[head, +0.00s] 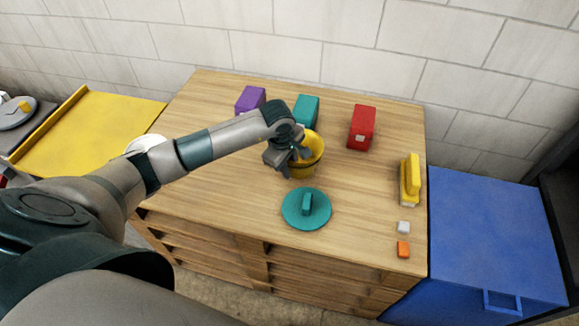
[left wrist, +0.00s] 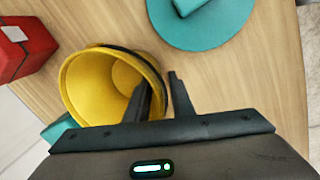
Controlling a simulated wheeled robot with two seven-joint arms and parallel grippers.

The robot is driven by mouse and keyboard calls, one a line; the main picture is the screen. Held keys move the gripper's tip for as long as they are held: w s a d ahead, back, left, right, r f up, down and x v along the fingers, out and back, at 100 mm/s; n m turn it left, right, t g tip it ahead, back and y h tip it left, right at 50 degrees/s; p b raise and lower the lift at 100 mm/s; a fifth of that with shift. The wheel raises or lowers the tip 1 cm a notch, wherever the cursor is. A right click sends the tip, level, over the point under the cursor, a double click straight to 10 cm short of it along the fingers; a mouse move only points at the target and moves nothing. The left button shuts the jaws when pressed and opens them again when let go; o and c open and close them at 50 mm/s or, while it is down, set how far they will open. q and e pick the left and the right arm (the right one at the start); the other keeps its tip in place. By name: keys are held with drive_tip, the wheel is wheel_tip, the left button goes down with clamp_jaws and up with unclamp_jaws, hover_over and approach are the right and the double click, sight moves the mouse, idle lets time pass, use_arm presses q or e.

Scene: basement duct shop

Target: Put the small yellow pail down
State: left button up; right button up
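The small yellow pail (head: 312,152) stands on the wooden worktop and looks upright, just in front of a teal block. In the left wrist view the pail (left wrist: 84,92) shows its open mouth and a dark band along its rim. My left gripper (head: 294,152) is at the pail's left side in the head view. In the left wrist view its fingers (left wrist: 160,92) are apart, one over the pail's mouth and the other outside the rim, with a gap showing between them. The pail's base is partly hidden. My right gripper is not in view.
A teal disc with a handle (head: 305,209) lies in front of the pail. Purple (head: 250,99), teal (head: 306,108) and red (head: 361,128) blocks stand behind.

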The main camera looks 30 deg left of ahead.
use_arm(q)
drive_tip(key=shift+r, duration=0.15)
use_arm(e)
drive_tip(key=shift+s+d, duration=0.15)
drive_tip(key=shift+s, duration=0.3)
